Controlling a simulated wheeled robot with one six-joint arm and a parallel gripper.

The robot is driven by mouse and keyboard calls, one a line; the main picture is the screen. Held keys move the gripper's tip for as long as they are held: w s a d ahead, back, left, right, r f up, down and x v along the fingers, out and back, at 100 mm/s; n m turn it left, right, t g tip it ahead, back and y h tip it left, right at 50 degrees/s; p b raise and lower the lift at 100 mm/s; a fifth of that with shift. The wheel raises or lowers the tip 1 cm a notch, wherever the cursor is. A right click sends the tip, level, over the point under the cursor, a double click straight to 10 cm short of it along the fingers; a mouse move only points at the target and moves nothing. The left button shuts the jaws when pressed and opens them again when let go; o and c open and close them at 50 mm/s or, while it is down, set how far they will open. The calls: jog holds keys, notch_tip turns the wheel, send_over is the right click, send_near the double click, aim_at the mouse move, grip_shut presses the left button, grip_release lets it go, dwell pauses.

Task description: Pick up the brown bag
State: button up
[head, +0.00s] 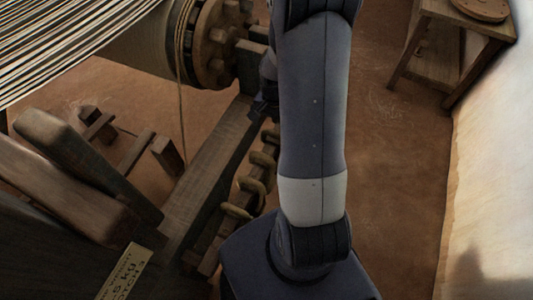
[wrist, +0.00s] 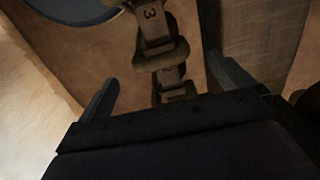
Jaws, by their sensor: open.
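I cannot make out a brown bag for certain in either view. My gripper (wrist: 164,68) is open in the wrist view, with one finger at each side and no object clearly held. Between and beyond the fingers is a brown wooden rail with numbered marks and a rounded peg or hook (wrist: 160,53). The rail with several pegs (head: 237,211) also shows in the head view, left of my arm. My arm hides most of my gripper there, and the floor behind it.
The wooden loom beam (head: 215,150) and striped warp threads (head: 60,40) are at the left. A wooden stool (head: 455,48) stands at the upper right by a pale wall (head: 495,170). Brown floor (head: 400,150) is clear right of my arm. A lettered tag (head: 125,275) lies at lower left.

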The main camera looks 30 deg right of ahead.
aim_at(273, 140)
notch_tip(273, 140, down, 9)
jog(key=shift+f+b, duration=0.1)
jog(key=shift+b, duration=0.25)
jog(key=shift+c, duration=0.4)
jog(key=shift+w, duration=0.1)
jog(key=c, duration=1.7)
